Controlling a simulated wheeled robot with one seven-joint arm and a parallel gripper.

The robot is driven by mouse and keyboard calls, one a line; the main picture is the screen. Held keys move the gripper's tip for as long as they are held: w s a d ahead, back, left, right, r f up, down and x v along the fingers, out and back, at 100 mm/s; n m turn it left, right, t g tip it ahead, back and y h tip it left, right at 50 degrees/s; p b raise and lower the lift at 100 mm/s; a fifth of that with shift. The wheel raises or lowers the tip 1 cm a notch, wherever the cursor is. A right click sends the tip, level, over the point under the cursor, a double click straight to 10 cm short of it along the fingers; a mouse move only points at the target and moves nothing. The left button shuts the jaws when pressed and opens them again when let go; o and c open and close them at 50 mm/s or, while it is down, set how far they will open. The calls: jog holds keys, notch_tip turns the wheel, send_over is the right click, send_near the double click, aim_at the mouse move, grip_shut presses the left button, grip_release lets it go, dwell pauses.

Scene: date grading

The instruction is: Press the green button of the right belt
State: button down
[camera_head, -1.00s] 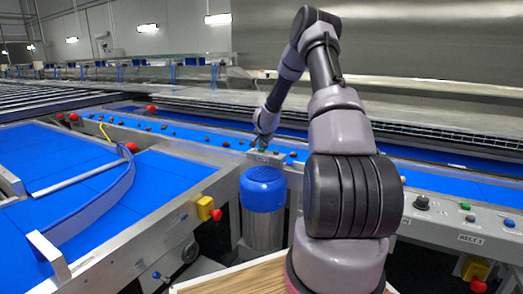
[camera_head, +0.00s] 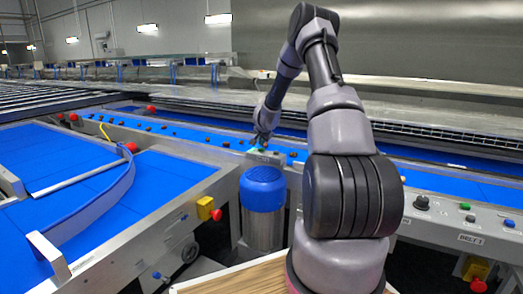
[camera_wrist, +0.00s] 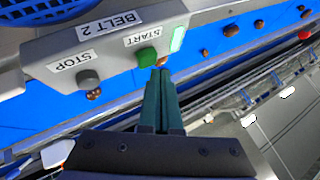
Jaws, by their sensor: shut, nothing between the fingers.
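In the wrist view a grey control box (camera_wrist: 105,50) labelled BELT 2 carries a green START button (camera_wrist: 147,57) and a dark STOP button (camera_wrist: 88,79). A bright green strip (camera_wrist: 177,39) shows beside START. My gripper (camera_wrist: 159,72) is shut and empty, its dark green fingers together with their tips right by the START button. I cannot tell whether they touch it. In the head view the box (camera_head: 265,158) stands behind the blue-topped cylinder, under my gripper (camera_head: 257,146).
A blue belt (camera_head: 210,135) with several dark dates runs behind the box. The blue-topped cylinder (camera_head: 263,190) stands in front of it. A red button on a yellow box (camera_head: 208,209) is at the left frame. A wooden top (camera_head: 225,282) lies in front.

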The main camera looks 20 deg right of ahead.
aim_at(261, 149)
jog(key=shift+r, duration=0.3)
jog(key=shift+r, duration=2.4)
jog(key=s+a+r+n+y, duration=0.2)
jog(key=s+a+r, duration=0.6)
jog(key=r, duration=0.3)
jog(key=s+a+r+n+y, duration=0.25)
jog(key=s+a+r, duration=0.55)
jog(key=r, duration=0.4)
jog(key=s+a+r+n+g, duration=0.1)
jog(key=s+a, duration=0.1)
jog(key=s, duration=1.4)
jog(key=s+a+r+n, duration=0.1)
jog(key=s+a+n, duration=0.1)
jog(key=s, duration=1.4)
jog(key=shift+a+r+g, duration=0.4)
jog(key=shift+a, duration=0.2)
